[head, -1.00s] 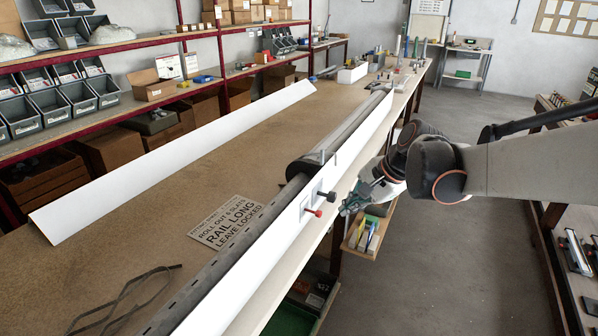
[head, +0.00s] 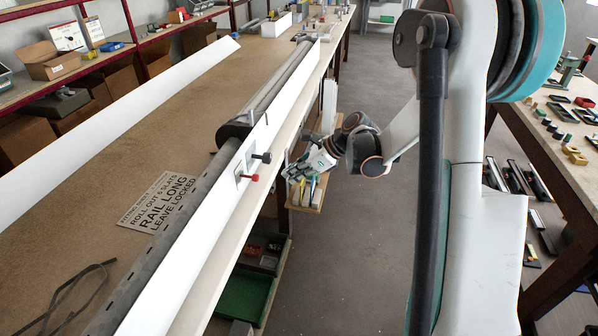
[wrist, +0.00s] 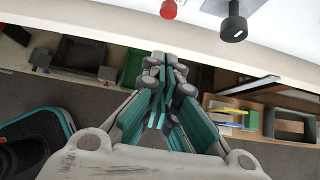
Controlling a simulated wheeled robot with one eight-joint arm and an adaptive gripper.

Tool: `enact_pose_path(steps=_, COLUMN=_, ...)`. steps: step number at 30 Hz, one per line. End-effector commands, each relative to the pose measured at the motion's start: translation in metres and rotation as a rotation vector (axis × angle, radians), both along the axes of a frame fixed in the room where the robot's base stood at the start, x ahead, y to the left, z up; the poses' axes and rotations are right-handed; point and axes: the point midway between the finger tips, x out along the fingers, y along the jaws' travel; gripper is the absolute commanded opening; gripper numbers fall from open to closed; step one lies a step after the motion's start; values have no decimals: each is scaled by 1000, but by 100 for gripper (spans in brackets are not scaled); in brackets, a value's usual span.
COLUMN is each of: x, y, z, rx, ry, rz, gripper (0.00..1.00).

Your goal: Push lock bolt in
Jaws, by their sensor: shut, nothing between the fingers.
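Two knobs stick out from a white plate (head: 240,172) on the near white rail. One is black (head: 265,157) and one is red (head: 254,178); I cannot tell which is the lock bolt. In the wrist view the red knob (wrist: 168,9) is at the top middle and the black knob (wrist: 234,28) is right of it. My gripper (head: 287,175) is shut and empty, just off the bench's front edge. It points toward the rail, apart from both knobs. In the wrist view its closed fingertips (wrist: 165,62) lie below the knobs.
A dark roller (head: 232,131) lies along the rail. A sign (head: 150,202) reading "rail long, leave locked" lies on the bench (head: 110,240). Below the bench edge are a small wooden shelf (head: 308,206) and a green bin (head: 245,297). The aisle floor is clear.

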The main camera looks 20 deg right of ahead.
Motion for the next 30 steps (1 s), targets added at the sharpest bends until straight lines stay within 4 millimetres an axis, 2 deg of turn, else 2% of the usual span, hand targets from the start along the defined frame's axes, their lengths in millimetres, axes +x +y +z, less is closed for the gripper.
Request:
enact_pose_path(steps=1, x=5, y=7, z=-10, rx=0, ry=-1, rz=2, gripper=0)
enact_pose_path(steps=7, x=20, y=28, z=-37, rx=-2, ry=-1, rz=1, gripper=0)
enact_pose_path(steps=15, x=39, y=54, z=-33, rx=-2, ry=-2, rz=1, gripper=0)
enact_pose_path(steps=30, x=44, y=61, z=-32, rx=-2, ry=-2, rz=1, gripper=0)
